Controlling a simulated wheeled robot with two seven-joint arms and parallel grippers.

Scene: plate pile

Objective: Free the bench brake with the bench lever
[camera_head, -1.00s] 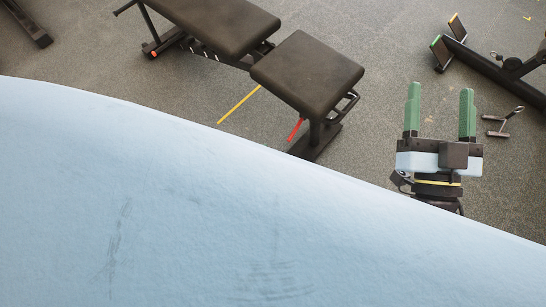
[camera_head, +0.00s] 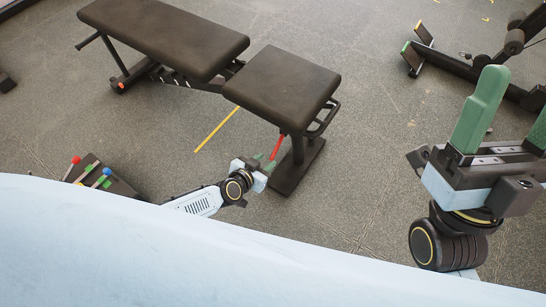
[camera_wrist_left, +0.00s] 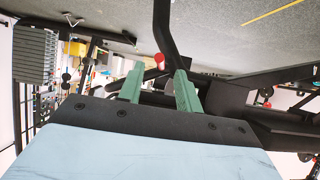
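The black padded bench (camera_head: 290,87) stands on the floor at the upper middle of the head view. A red lever (camera_head: 277,147) slants down under its seat, beside the front leg; I take it as the bench lever. My left gripper (camera_head: 268,163) is close to the lever's lower end. In the left wrist view its green fingers (camera_wrist_left: 160,88) are apart with nothing clamped, and a red tip (camera_wrist_left: 159,58) shows between and beyond them. Contact cannot be told. No separate brake part can be made out. My right gripper (camera_head: 512,108) is open and empty at the right.
A black box with red, green and blue knobbed levers (camera_head: 105,180) stands at the lower left. Dark exercise equipment (camera_head: 440,62) is at the upper right. A yellow strip (camera_head: 217,130) lies on the floor. Floor between bench and right gripper is clear.

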